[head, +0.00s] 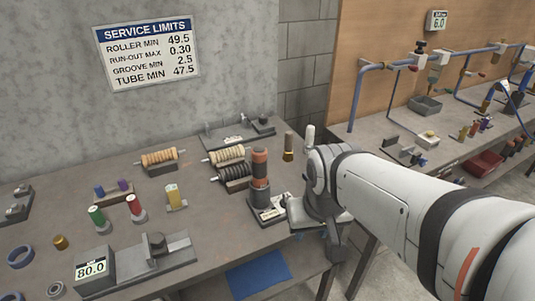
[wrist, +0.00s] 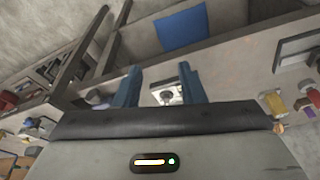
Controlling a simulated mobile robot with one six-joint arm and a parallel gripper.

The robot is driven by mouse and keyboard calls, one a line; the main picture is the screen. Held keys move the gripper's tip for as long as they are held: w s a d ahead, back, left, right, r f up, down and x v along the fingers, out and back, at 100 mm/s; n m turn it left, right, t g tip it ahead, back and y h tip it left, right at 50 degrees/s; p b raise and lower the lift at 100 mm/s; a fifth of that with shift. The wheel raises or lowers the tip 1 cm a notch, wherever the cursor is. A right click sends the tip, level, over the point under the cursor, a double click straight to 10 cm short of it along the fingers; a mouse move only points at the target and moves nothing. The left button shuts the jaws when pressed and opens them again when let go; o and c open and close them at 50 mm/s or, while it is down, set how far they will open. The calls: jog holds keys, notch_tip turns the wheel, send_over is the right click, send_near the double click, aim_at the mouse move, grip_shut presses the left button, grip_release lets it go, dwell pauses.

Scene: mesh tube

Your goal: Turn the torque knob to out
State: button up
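A dark stand holding a red-brown and black cylinder (head: 260,168) is at the table's front right edge. A white label plate (head: 270,213) is on its base. The torque knob cannot be told for certain. In the wrist view a pale plate with a small round part (wrist: 170,96) shows between my fingers; it may be the knob. My gripper (wrist: 158,78) is open, its two blue fingers apart with nothing gripped. In the head view my wrist is just right of the stand, and the fingertips are mostly hidden. Whether they touch anything cannot be told.
Spiral rollers (head: 225,154) lie left of the stand. A brass cylinder (head: 288,146) stands behind it. A gauge reading 80.0 (head: 90,270) sits at front left. A blue mat (head: 257,275) lies below the table edge. A second bench with blue pipes (head: 400,62) is at right.

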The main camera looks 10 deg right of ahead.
jog(key=t+p, duration=0.2)
send_near(287, 196)
jog(key=shift+s+a+x, duration=0.1)
jog(key=shift+s+x, duration=0.1)
jog(key=shift+x, duration=1.75)
jog(key=shift+s+a+x, duration=0.1)
jog(key=shift+s+x, duration=0.1)
jog(key=shift+x, duration=1.75)
jog(key=shift+f, duration=0.15)
grip_shut()
jog(key=shift+d, duration=0.2)
jog(key=shift+a, duration=0.15)
